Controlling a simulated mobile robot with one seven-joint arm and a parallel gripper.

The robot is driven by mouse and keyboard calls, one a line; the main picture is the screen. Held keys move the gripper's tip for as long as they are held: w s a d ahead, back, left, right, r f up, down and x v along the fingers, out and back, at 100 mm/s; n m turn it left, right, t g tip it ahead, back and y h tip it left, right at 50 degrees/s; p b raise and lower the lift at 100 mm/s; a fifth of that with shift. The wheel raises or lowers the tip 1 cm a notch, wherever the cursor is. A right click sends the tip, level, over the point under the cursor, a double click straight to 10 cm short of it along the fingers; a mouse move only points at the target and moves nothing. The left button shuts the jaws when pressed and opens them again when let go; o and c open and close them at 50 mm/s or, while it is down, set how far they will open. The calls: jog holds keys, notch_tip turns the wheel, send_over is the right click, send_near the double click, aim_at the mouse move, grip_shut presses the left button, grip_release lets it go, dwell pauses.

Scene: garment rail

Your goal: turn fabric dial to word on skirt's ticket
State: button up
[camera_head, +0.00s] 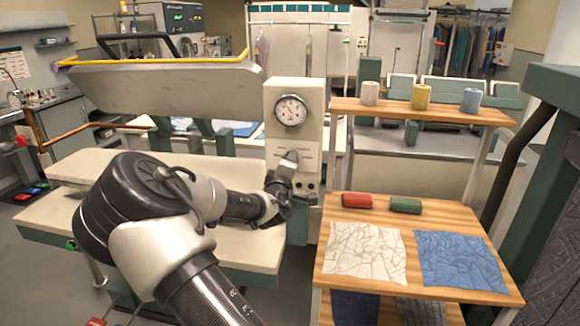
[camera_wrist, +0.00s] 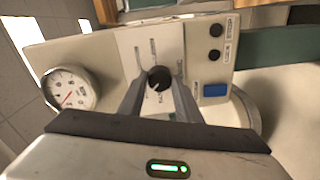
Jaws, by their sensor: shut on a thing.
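The fabric dial is a black round knob (camera_wrist: 159,77) on the pale control panel (camera_head: 311,131) of the press. My gripper (camera_wrist: 159,84) is shut on the knob, one finger on each side of it, seen in the wrist view. In the head view my gripper (camera_head: 290,162) reaches the panel below the round gauge and hides most of the knob. Words stand around the knob on a light plate (camera_wrist: 147,49), too small to read. I cannot make out a skirt or a ticket with a readable word in either view.
A round gauge (camera_head: 290,110) sits above the dial; black buttons and a blue button (camera_wrist: 215,91) are beside it in the wrist view. The press's raised upper plate (camera_head: 165,88) is left.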

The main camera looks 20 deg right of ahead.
jog(key=shift+a+n+h+b, duration=0.15)
jog(key=shift+n+b, duration=0.3)
jog(key=shift+n, duration=1.5)
jog(key=shift+d+n+h+b, duration=0.1)
jog(key=shift+n+h+b, duration=0.25)
jog(key=shift+n, duration=1.6)
jog(key=o, duration=1.1)
jog(key=shift+c, duration=0.2)
jog(key=v, duration=1.7)
jog(key=shift+s+r, duration=0.15)
jog(key=shift+r, duration=0.25)
